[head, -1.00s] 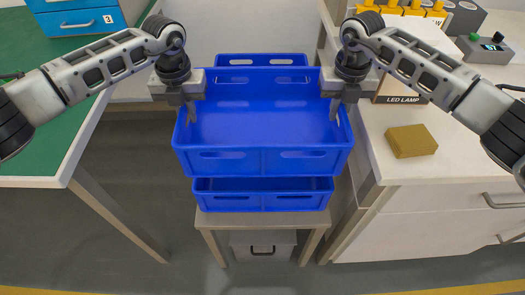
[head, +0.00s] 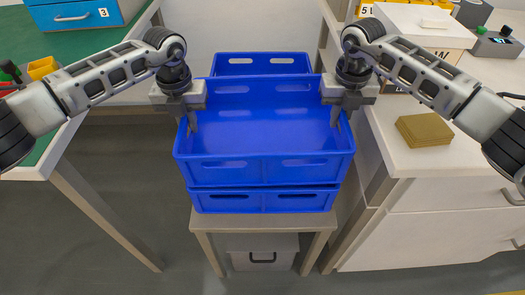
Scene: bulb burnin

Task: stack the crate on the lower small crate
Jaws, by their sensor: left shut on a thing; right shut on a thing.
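A blue crate (head: 264,172) is held level between my two grippers, over the lower small blue crate (head: 264,200). My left gripper (head: 191,120) is shut on its left wall and my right gripper (head: 337,116) is shut on its right wall. The lower crate rests on a small table (head: 203,216); its front face shows below the held crate, and its inside is hidden. Whether the two crates touch cannot be told. The back edge of a blue crate (head: 262,62) shows behind the held crate.
A green-topped bench (head: 50,160) stands at the left, with a blue drawer box (head: 75,14). At the right, a white counter (head: 400,165) carries a tan block (head: 424,129) and a lamp box. A grey bin (head: 262,250) sits under the small table.

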